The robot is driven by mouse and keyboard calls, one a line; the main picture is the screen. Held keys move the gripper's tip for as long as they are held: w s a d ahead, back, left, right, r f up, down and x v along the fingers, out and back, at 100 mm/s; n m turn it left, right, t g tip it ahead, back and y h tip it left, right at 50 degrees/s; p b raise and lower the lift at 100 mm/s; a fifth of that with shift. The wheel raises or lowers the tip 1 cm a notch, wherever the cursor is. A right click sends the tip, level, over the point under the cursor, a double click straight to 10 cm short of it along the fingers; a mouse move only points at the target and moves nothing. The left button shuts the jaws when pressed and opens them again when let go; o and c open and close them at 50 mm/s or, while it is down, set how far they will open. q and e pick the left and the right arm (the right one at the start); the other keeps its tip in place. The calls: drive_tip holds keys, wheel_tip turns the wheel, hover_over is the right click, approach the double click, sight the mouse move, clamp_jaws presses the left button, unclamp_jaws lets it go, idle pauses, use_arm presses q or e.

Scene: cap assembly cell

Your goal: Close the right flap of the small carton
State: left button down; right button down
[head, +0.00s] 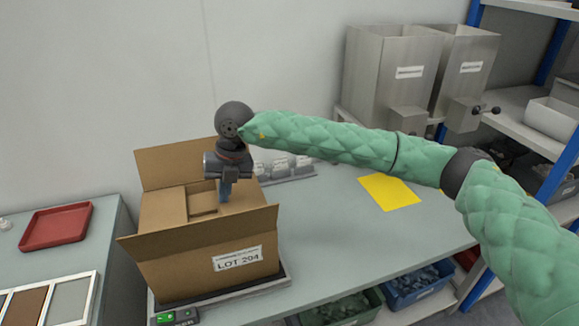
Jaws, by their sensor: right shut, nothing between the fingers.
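The small carton (180,279) is brown cardboard with a white "LOT 204" label on its front. Its back flap (173,164) stands up and its front flap (190,240) is tilted outward. The left flap (162,213) looks folded down nearly flat. The right flap (249,197) also looks lowered, near level with the top, with a gap between it and the left one. My right gripper (225,197) points down at the right flap's inner part, shut and empty. Whether its fingertips touch the flap I cannot tell. My left gripper is not in view.
The carton stands on a scale-like platform (278,287) on the grey bench (345,236). A yellow sheet (390,190) lies to the right, and a red tray (55,227) on the left table. Steel hoppers (385,75) stand at the back right. Bins sit below the bench.

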drive_tip(key=shift+r, duration=0.15)
drive_tip(key=shift+r, duration=0.65)
